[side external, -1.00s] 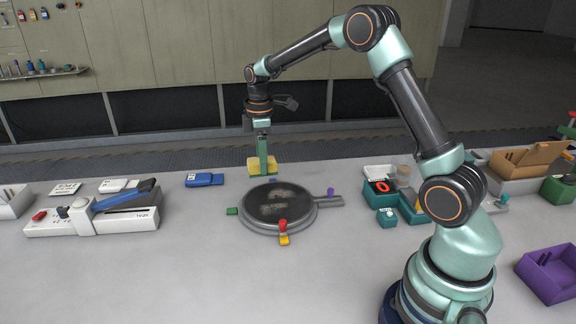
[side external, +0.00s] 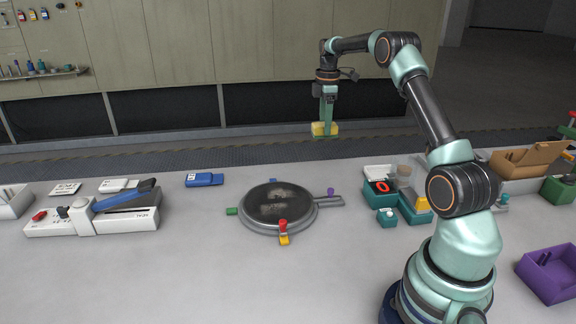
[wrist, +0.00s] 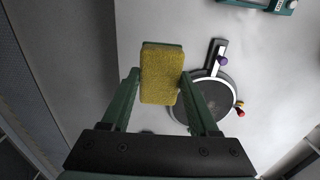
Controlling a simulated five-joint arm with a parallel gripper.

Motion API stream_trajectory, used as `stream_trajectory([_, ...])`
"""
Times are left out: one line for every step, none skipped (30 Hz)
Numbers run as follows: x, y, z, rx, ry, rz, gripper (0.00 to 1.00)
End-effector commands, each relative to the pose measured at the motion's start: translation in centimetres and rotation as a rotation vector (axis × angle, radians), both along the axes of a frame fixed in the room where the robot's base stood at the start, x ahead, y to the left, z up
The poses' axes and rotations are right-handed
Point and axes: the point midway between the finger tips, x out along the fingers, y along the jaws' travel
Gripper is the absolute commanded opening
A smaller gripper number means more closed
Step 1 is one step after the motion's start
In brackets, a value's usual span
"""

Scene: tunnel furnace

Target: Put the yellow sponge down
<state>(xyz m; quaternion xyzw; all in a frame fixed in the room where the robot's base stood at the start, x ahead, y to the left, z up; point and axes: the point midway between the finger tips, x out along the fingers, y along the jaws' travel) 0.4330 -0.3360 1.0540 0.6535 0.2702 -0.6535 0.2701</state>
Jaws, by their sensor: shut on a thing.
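The yellow sponge (side external: 325,130) is held up in the air at the end of my gripper (side external: 327,112), above the back edge of the table. In the wrist view, the sponge (wrist: 162,75) sits between the two green fingers of my gripper (wrist: 160,85), which are shut on it. The sponge is to the right of and behind the round dark plate (side external: 279,204), well clear of it. The plate also shows in the wrist view (wrist: 205,100), with pale smudges on its top in the side view.
Teal boxes (side external: 381,185) stand right of the plate, with a small teal block (side external: 387,219) in front. A purple bin (side external: 553,275) is at the right. A blue item (side external: 204,180) and a white device with a blue lever (side external: 92,219) are at the left. The front table is clear.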

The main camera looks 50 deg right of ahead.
Motion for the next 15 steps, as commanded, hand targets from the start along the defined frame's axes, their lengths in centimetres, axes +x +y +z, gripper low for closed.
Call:
stream_trajectory([-0.1, 0.1, -1.5, 0.004, 0.006, 0.000, 0.09])
stream_trajectory([-0.1, 0.1, -2.2, 0.003, 0.004, 0.000, 0.09])
stream_trajectory([-0.1, 0.1, -3.2, 0.003, 0.004, 0.000, 0.09])
stream_trajectory([-0.1, 0.1, -3.9, 0.004, 0.005, 0.000, 0.09])
stream_trajectory([0.0, 0.1, -4.7, 0.003, 0.004, 0.000, 0.09])
stream_trajectory([-0.1, 0.1, -5.6, 0.003, 0.004, 0.000, 0.09])
stream_trajectory([-0.1, 0.1, -6.3, 0.003, 0.004, 0.000, 0.09])
stream_trajectory([-0.1, 0.1, -7.0, 0.002, 0.004, 0.000, 0.09])
stream_trajectory([0.0, 0.1, -7.8, 0.002, 0.004, 0.000, 0.09])
stream_trajectory([0.0, 0.1, -8.4, 0.002, 0.002, 0.000, 0.09])
stream_trajectory([0.0, 0.1, -8.9, 0.002, 0.004, 0.000, 0.09])
stream_trajectory([0.0, 0.1, -9.4, 0.002, 0.002, 0.000, 0.09])
stream_trajectory([0.0, 0.1, -9.8, 0.001, 0.001, 0.000, 0.09])
stream_trajectory([0.0, 0.1, -10.1, 0.001, 0.001, 0.000, 0.09])
stream_trajectory([0.0, 0.1, -10.4, 0.001, 0.001, 0.000, 0.09])
